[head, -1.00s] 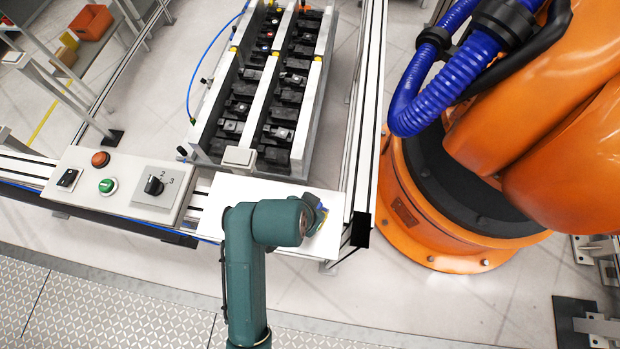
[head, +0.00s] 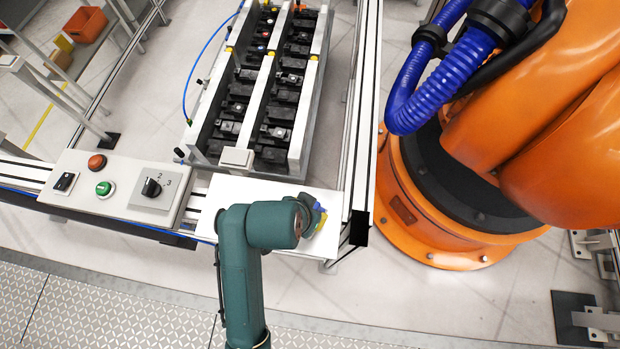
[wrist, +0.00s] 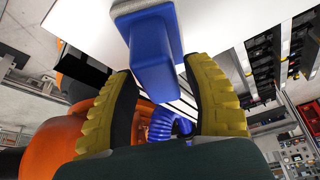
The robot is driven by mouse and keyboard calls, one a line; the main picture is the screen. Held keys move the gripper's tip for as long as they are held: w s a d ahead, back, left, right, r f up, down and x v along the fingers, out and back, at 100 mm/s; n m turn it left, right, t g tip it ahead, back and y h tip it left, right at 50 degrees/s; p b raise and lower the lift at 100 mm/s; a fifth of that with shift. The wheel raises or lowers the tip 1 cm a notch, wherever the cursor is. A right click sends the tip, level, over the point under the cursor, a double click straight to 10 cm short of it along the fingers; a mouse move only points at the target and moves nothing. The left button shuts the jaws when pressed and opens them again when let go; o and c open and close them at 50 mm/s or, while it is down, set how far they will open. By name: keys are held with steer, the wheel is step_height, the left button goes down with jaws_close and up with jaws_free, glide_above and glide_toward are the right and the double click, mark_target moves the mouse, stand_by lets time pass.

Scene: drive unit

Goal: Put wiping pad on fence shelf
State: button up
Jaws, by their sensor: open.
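A blue block-shaped piece with a stepped end, which I take to be the wiping pad (wrist: 152,40), shows at the top middle of the wrist view. It is against or just in front of the white shelf panel (wrist: 215,20); whether it touches cannot be told. My gripper (wrist: 160,70) is open, its two yellow ridged fingers apart on either side of the blue piece's lower end. In the head view my gripper (head: 320,219) is over the right end of the white shelf (head: 255,195), mostly hidden behind my green wrist. Only a little blue shows there.
A control panel (head: 120,187) with buttons and a rotary switch is left of the shelf. A white-railed rack (head: 265,90) of dark parts stands behind. A fence post (head: 362,130) and a large orange robot (head: 450,215) are close on the right. The shelf's middle is clear.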

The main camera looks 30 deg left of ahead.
steer(key=v, duration=1)
steer(key=w+d+r+t+y, duration=0.25)
steer(key=w+r+t, duration=0.25)
steer(key=w+r, duration=0.4)
steer(key=w+d+r+t+h, duration=0.1)
steer(key=w+d+r+t, duration=0.1)
steer(key=d+r+t, duration=0.35)
steer(key=w+d+r+t, duration=0.2)
steer(key=d+r, duration=0.1)
steer(key=r, duration=0.6)
steer(key=s+d+r+t+h, duration=0.1)
steer(key=s+d+r+t, duration=0.1)
steer(key=r, duration=0.4)
steer(key=s+d+r+t+h, duration=0.1)
steer(key=d+r+t, duration=0.2)
steer(key=r, duration=0.3)
steer(key=shift+s+d+r, duration=0.25)
steer(key=shift+s+d, duration=0.15)
steer(key=shift+d, duration=0.45)
